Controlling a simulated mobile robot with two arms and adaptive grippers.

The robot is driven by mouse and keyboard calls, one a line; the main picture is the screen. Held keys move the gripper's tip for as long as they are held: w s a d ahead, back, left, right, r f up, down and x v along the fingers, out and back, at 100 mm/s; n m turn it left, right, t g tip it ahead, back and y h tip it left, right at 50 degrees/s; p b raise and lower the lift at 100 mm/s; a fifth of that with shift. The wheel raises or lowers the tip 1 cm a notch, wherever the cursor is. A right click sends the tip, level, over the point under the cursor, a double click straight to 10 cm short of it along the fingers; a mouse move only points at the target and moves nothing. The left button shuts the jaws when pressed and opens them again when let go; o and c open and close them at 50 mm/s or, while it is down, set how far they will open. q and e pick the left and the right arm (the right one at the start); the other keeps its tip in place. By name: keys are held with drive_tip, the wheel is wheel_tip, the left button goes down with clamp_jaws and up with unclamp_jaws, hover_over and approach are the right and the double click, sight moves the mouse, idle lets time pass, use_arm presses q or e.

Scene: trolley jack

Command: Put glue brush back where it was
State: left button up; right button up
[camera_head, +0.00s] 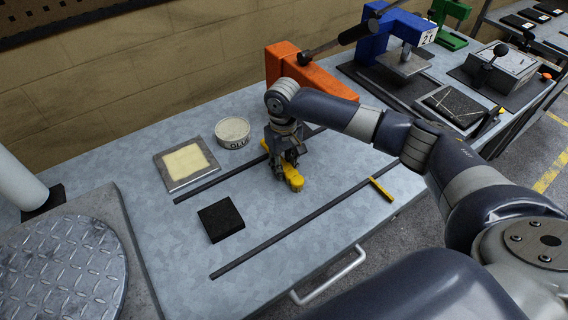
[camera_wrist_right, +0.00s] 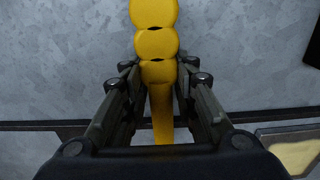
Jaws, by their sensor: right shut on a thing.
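The glue brush (camera_head: 294,180) is a yellow piece with rounded, bulging segments. My right gripper (camera_head: 284,163) is shut on it from above, low over the middle of the metal table. In the right wrist view the brush (camera_wrist_right: 155,42) runs between the two fingers (camera_wrist_right: 160,78), with rounded lobes beyond the tips and a narrower part toward the palm. I cannot tell whether it touches the table. The round glue tub (camera_head: 232,131), with pale contents, stands behind and left of the gripper. My left gripper is not in view.
A tray with a cream pad (camera_head: 186,163) and a black block (camera_head: 220,219) lie left. Two dark rails (camera_head: 290,232) cross the table; a small yellow bar (camera_head: 381,189) lies near the right one. Orange (camera_head: 315,77) and blue (camera_head: 400,28) presses stand behind.

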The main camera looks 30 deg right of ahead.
sight(284, 163)
drive_tip(key=shift+f, duration=0.1)
drive_tip(key=o, duration=0.9)
drive_tip(key=shift+o, duration=0.2)
wheel_tip(284, 163, up, 12)
drive_tip(key=b, duration=0.1)
